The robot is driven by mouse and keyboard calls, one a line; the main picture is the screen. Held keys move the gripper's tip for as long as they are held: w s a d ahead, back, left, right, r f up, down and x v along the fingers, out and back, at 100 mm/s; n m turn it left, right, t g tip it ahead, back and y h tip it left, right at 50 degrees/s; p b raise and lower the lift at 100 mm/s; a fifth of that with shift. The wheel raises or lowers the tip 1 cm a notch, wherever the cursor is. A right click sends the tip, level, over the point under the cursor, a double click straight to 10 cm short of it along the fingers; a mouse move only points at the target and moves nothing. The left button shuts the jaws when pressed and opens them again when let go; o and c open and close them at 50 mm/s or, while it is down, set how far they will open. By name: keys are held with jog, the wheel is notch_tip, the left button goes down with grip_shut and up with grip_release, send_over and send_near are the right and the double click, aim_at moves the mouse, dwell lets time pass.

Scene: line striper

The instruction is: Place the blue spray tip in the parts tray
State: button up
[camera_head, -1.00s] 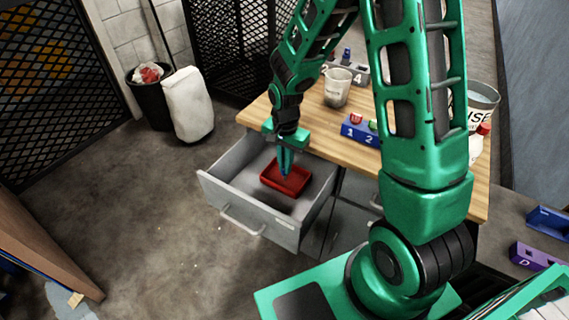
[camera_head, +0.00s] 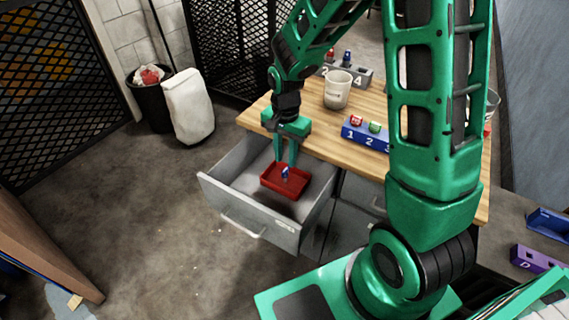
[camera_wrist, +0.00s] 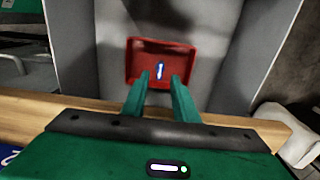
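The blue spray tip (camera_head: 285,172) lies in the red parts tray (camera_head: 270,184), which sits inside the open drawer. In the wrist view the tip (camera_wrist: 159,70) shows blue and white near the middle of the red tray (camera_wrist: 133,62). My gripper (camera_head: 286,164) is above the tray with its fingers apart and nothing between them. In the wrist view its two green fingers (camera_wrist: 160,80) show a clear gap, with the tip beyond them.
The grey drawer (camera_head: 235,200) is pulled out from the wooden-topped workbench (camera_head: 300,110). On the bench stand a grey cup (camera_head: 338,90), a blue numbered holder (camera_head: 362,135) and a grey holder (camera_head: 362,77). A bin (camera_head: 152,105) and a white jug (camera_head: 188,105) stand on the floor behind.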

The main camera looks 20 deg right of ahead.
aim_at(287, 170)
notch_tip(287, 170, up, 7)
jog(key=shift+n+h, duration=0.3)
jog(key=shift+n, duration=0.2)
jog(key=s+d+r, duration=0.1)
jog(key=d, duration=0.1)
jog(key=s+d+r, duration=0.3)
jog(key=s+d, duration=0.1)
jog(key=shift+d+r, duration=0.25)
jog(key=shift+d, duration=0.1)
jog(key=s+d+r+n, duration=0.1)
jog(key=s+d, duration=0.3)
jog(key=s, duration=0.6)
jog(key=s+d+r+n, duration=0.2)
jog(key=s+d+r, duration=0.2)
jog(key=s, duration=0.7)
jog(key=shift+d+r+y, duration=0.15)
jog(key=shift+d+y, duration=0.25)
jog(key=shift+d, duration=0.4)
jog(key=shift+w+f, duration=0.25)
jog(key=shift+w, duration=0.35)
